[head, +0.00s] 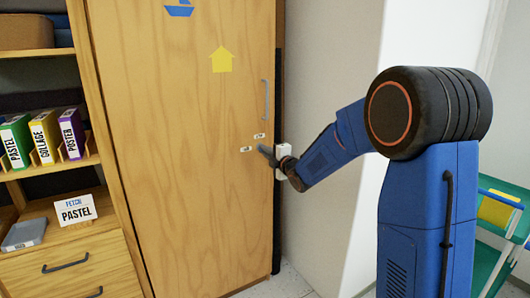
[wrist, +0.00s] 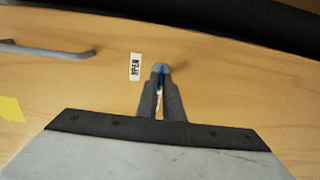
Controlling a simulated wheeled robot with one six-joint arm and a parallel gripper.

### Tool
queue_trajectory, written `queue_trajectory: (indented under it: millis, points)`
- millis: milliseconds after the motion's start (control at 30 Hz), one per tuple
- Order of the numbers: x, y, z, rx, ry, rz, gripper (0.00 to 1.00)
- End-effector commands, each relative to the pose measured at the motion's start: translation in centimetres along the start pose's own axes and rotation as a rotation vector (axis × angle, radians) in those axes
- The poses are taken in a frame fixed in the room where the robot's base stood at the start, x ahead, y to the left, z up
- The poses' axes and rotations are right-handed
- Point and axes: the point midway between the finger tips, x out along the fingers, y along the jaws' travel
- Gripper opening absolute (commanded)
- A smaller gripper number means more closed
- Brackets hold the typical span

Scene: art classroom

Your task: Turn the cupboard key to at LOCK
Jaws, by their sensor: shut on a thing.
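The tall wooden cupboard door (head: 185,190) is shut. My gripper (head: 266,150) is at the door's right side, below the grey pull handle (head: 265,100). In the wrist view my gripper (wrist: 160,80) is shut on the key, of which only a thin blue strip (wrist: 161,72) shows between the fingers. An OPEN label (wrist: 136,67) is just left of the fingertips there. In the head view one small white label (head: 259,135) is above the fingertips and another (head: 246,149) is left of them, both too small to read. The fingers hide the keyhole and most of the key.
Shelves with coloured binders (head: 44,137), a PASTEL sign (head: 75,210) and drawers (head: 85,265) stand left of the cupboard. A plain wall (head: 325,70) is close on the right.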

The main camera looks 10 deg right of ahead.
Motion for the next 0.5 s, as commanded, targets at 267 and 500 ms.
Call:
queue_trajectory:
  millis: [267,500]
  points:
    - [0.0,-0.08,-0.07,0.0,0.001,-0.001,0.23]
    - [-0.01,-0.04,-0.03,0.001,0.001,-0.001,0.23]
